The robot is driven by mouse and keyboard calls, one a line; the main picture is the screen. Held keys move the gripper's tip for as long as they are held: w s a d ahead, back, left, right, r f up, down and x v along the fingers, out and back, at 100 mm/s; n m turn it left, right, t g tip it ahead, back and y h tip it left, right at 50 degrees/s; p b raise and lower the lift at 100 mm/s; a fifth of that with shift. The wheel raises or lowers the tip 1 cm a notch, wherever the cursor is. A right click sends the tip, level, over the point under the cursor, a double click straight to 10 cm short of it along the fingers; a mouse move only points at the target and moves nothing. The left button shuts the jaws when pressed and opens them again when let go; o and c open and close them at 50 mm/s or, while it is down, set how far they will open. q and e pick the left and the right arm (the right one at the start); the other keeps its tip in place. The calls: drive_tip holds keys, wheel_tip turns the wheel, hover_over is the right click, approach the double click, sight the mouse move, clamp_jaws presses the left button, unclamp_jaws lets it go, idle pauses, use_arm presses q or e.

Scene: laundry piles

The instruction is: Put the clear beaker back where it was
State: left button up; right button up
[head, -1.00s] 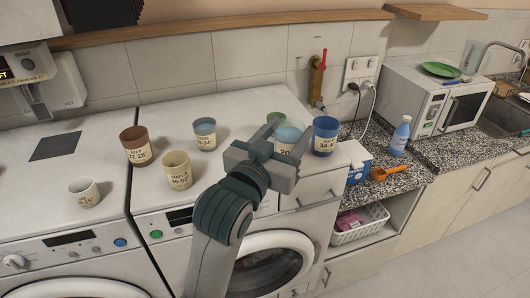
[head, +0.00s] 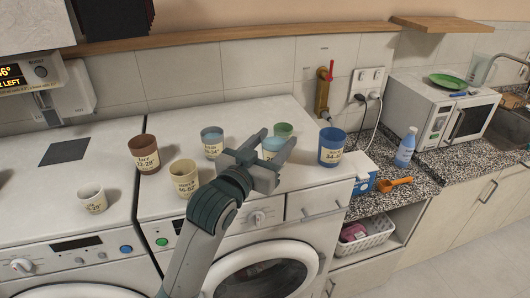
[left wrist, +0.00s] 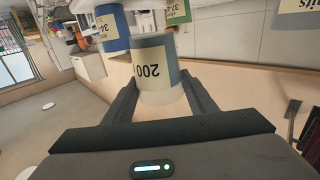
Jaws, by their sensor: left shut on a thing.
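The clear beaker (head: 271,145), with a bluish tint and a pale label, is between the fingers of my left gripper (head: 275,139). In the left wrist view the beaker (left wrist: 153,62) shows a label reading 200, seen upside down, with a finger on each side. My left gripper is shut on it, over the right-hand washing machine top (head: 235,115). I cannot tell whether its base touches the surface. The gripper hides the beaker's lower part in the head view. My right gripper is not in view.
A blue cup (head: 332,146) stands to the right of the beaker and a green cup (head: 284,130) just behind it. A grey-blue cup (head: 212,141), a yellow cup (head: 184,178), a brown cup (head: 145,154) and a white cup (head: 93,199) stand to the left.

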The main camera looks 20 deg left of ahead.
sight(265, 155)
use_arm(q)
drive_tip(key=w+a+f, duration=0.1)
drive_tip(key=w+a+f+p, duration=0.1)
drive_tip(key=a, duration=0.1)
drive_tip(key=shift+w+f, duration=0.2)
drive_tip(key=shift+w, duration=0.1)
drive_tip(key=shift+f+p, duration=0.85)
drive_tip(key=shift+f, duration=1.1)
